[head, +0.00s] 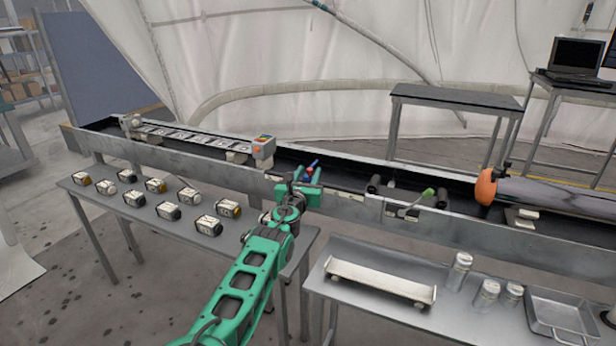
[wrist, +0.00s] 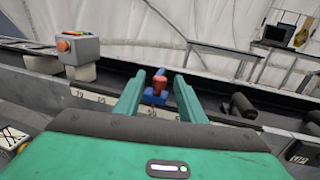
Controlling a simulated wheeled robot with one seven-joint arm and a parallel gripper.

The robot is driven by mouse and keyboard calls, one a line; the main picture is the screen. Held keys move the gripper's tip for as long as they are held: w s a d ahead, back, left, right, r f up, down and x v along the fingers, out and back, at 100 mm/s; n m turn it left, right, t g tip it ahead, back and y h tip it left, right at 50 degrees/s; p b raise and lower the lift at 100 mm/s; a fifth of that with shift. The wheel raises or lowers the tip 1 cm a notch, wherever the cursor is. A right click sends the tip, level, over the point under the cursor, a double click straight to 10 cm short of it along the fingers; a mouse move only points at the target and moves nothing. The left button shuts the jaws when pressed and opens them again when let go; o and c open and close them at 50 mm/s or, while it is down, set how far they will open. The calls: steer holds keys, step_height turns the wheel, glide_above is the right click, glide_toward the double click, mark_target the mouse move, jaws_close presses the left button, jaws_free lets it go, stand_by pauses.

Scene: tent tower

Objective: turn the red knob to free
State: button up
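The red knob (wrist: 159,84) shows in the wrist view, with a blue part (wrist: 156,103) below and around it, on the dark bed of the long metal trough. In the head view, a small red spot (head: 307,172) and a blue piece (head: 312,163) show beside my gripper (head: 305,187), which partly hides them. In the wrist view the two green fingers of my gripper (wrist: 158,76) stand apart, with the knob between them in the picture. I cannot tell whether either finger touches it. A pale strip with numbers (wrist: 90,96) runs along the trough's near edge, partly behind the fingers.
A grey box with an orange button (head: 263,148) stands on the trough left of my gripper. A green-tipped lever (head: 428,193) and an orange round thing (head: 486,186) are to the right. Several small blocks (head: 209,226) stand on the low table.

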steer(key=shift+c, duration=0.5)
jaws_close()
steer(key=shift+d+n+y, duration=0.15)
steer(key=shift+n+y, duration=0.15)
steer(key=shift+y, duration=0.2)
steer(key=n+y, duration=0.2)
steer(key=y, duration=0.1)
steer(key=d+n+y, duration=0.1)
steer(key=n+y, duration=0.1)
steer(key=y, duration=0.1)
steer(key=shift+d, duration=0.15)
steer(key=n+g+y, duration=0.1)
steer(key=n+y, duration=0.1)
steer(key=n+g+y, duration=0.2)
steer(key=y, duration=0.1)
steer(key=d+n+g+y, duration=0.1)
steer(key=y, duration=0.2)
steer(key=shift+w+n+g, duration=0.3)
steer(key=shift+w+n, duration=0.05)
steer(key=shift+n, duration=0.05)
steer(key=shift+o, duration=0.5)
jaws_free()
